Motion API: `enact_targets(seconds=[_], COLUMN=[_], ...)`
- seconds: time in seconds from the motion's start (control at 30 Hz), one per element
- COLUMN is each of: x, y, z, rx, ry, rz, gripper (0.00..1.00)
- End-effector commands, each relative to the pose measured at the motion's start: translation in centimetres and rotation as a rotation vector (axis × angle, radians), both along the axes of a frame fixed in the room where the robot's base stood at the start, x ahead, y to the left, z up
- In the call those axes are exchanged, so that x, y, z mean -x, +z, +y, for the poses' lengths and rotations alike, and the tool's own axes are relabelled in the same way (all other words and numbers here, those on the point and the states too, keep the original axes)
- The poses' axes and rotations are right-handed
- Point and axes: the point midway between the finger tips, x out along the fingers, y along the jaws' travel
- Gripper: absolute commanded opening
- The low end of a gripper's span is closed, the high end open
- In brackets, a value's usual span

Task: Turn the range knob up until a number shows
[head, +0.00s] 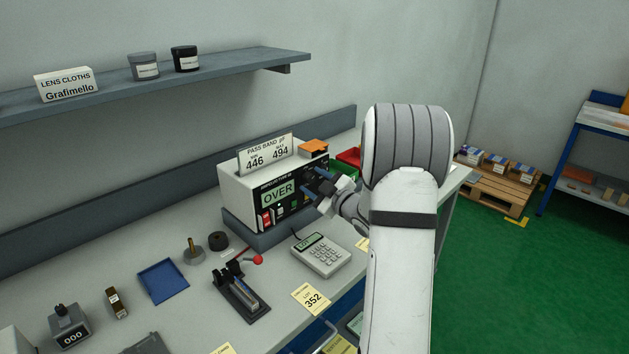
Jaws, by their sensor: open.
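The meter box (240,187), white with a black front panel, stands on a grey plinth at the back of the bench. Its display (278,193) reads OVER. A red switch (266,218) and small buttons sit below the display. My gripper (314,179) is open at the right part of the panel, its dark fingers close to the front face. The range knob cannot be made out; the gripper covers that part of the panel. Whether the fingers touch anything is not clear.
A card reading PASS BAND 446 and 494 (265,154) and an orange block (313,147) are on top of the box. A calculator-like keypad (320,256), a red-knobbed lever tool (240,295) and a LOT 352 card (311,299) lie in front. Green and red bins (346,166) stand behind the gripper.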

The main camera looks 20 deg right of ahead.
Motion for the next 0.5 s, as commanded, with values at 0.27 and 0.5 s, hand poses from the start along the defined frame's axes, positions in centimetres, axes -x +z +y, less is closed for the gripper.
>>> enact_targets(seconds=[0.27, 0.5], x=[-0.26, -0.25], y=[-0.01, -0.01], z=[0.06, 0.07], rx=[0.0, 0.0], ry=[0.0, 0.0], rz=[0.0, 0.0], gripper=[0.49, 0.31])
